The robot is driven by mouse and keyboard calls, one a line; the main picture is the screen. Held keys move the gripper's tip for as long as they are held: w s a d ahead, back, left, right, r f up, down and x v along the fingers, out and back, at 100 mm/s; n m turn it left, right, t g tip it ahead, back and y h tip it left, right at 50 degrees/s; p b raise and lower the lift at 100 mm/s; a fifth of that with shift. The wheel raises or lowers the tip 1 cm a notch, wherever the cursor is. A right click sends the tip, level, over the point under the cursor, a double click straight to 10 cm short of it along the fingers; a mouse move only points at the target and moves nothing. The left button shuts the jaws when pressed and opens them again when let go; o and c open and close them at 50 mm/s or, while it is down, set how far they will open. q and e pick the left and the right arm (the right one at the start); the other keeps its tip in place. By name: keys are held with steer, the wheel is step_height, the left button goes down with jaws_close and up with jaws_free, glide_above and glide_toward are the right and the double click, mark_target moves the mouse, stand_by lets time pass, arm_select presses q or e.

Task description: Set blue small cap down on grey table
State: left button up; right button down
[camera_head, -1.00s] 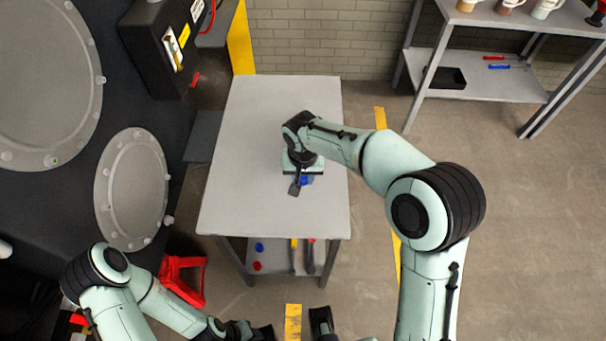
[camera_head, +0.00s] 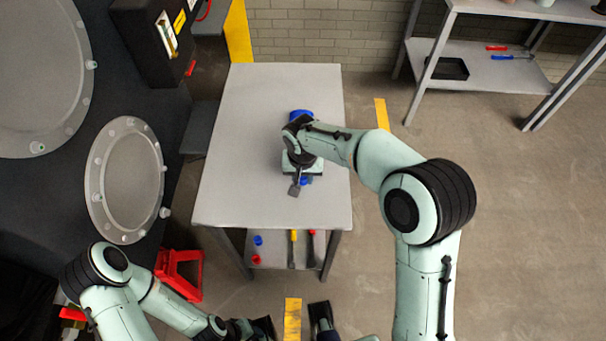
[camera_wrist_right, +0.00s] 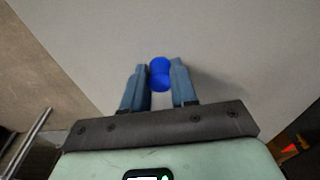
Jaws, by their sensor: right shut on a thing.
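The blue small cap (camera_head: 305,181) is between the fingers of my right gripper (camera_head: 300,186), over the front half of the grey table (camera_head: 240,150). In the right wrist view the cap (camera_wrist_right: 160,74) sits between the two fingertips of the right gripper (camera_wrist_right: 160,80), with grey tabletop behind it. The fingers are shut on the cap. I cannot tell whether the cap touches the tabletop. My left gripper (camera_head: 255,329) is low at the bottom edge of the head view, away from the table; its jaw opening is unclear.
A larger blue object (camera_head: 300,114) stands on the table behind my right wrist, partly hidden. The table's left side is clear. The lower shelf holds a blue cap (camera_head: 258,240), a red cap (camera_head: 256,259) and two tools. A red stand (camera_head: 180,275) is on the floor left.

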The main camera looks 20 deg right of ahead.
steer(key=shift+f, duration=0.25)
steer(key=c, duration=0.8)
jaws_free()
step_height(320, 180, up, 13)
steer(key=s+p, duration=0.1)
steer(key=shift+s+a+r, duration=0.2)
steer(key=shift+s+a, duration=0.05)
steer(key=shift+s, duration=0.05)
